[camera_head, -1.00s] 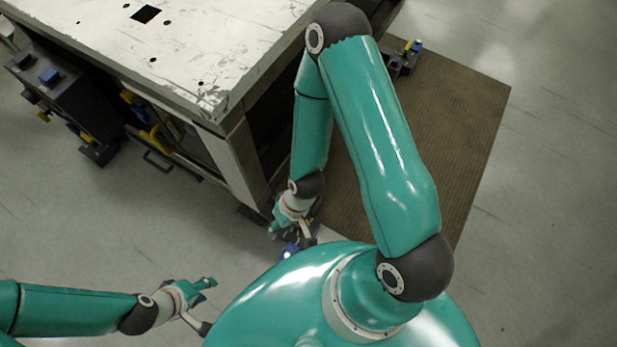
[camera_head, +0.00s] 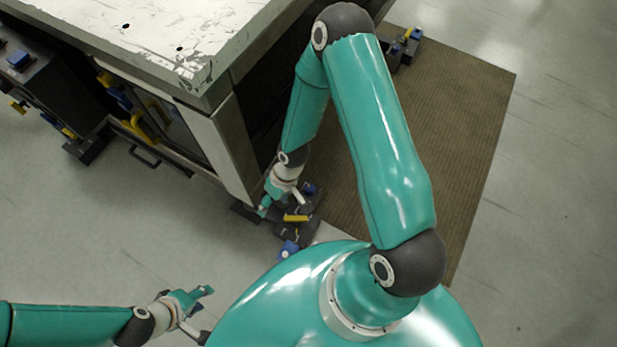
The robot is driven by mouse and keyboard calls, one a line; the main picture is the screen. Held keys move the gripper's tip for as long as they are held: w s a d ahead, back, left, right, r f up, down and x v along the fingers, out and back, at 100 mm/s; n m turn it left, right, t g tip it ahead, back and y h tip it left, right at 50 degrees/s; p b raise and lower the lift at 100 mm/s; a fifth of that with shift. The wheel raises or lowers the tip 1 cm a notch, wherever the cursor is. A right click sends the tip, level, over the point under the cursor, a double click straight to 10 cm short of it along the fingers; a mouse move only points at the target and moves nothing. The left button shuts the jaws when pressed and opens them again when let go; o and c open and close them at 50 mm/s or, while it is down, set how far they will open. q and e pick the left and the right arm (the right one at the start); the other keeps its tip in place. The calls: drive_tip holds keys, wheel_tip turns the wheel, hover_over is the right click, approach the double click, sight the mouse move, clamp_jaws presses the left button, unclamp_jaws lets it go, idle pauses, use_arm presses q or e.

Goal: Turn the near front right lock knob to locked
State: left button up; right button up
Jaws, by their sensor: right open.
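A dark lock unit (camera_head: 307,229) sits on the floor by the near corner of the turret-plate stand. On it I see a blue knob (camera_head: 288,249) at the near end, a yellow bar (camera_head: 295,218) in the middle and another blue part (camera_head: 309,189) farther back. I cannot tell which is the lock knob or how it is turned. My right gripper (camera_head: 283,203) is open, just behind and left of the yellow bar; contact cannot be made out. My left gripper (camera_head: 206,314) is open and empty over bare floor at the lower left.
The scratched white plate (camera_head: 130,45) tops a dark stand with a pale corner post (camera_head: 228,150) close to my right gripper. Another dark unit (camera_head: 45,85) with blue and yellow parts is at left. A third (camera_head: 403,50) stands on the brown mat (camera_head: 460,130). Lower-left floor is clear.

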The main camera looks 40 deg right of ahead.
drive_tip(key=w+d+f+n+h+b, duration=0.2)
drive_tip(key=w+d+f+b, duration=0.3)
drive_tip(key=d+f+b, duration=0.7)
drive_tip(key=n+h+b, duration=0.1)
drive_tip(key=h+b, duration=0.1)
drive_tip(key=b, duration=0.3)
approach(310, 188)
drive_tip(key=shift+g, duration=0.3)
drive_tip(key=f+b, duration=0.1)
drive_tip(key=f, duration=0.2)
drive_tip(key=f+b, duration=0.2)
drive_tip(key=f, duration=0.2)
drive_tip(key=f+b, duration=0.1)
drive_tip(key=f, duration=0.2)
drive_tip(key=shift+w+a+f+b, duration=0.1)
drive_tip(key=shift+w+f+b, duration=0.1)
drive_tip(key=shift+w+b, duration=0.15)
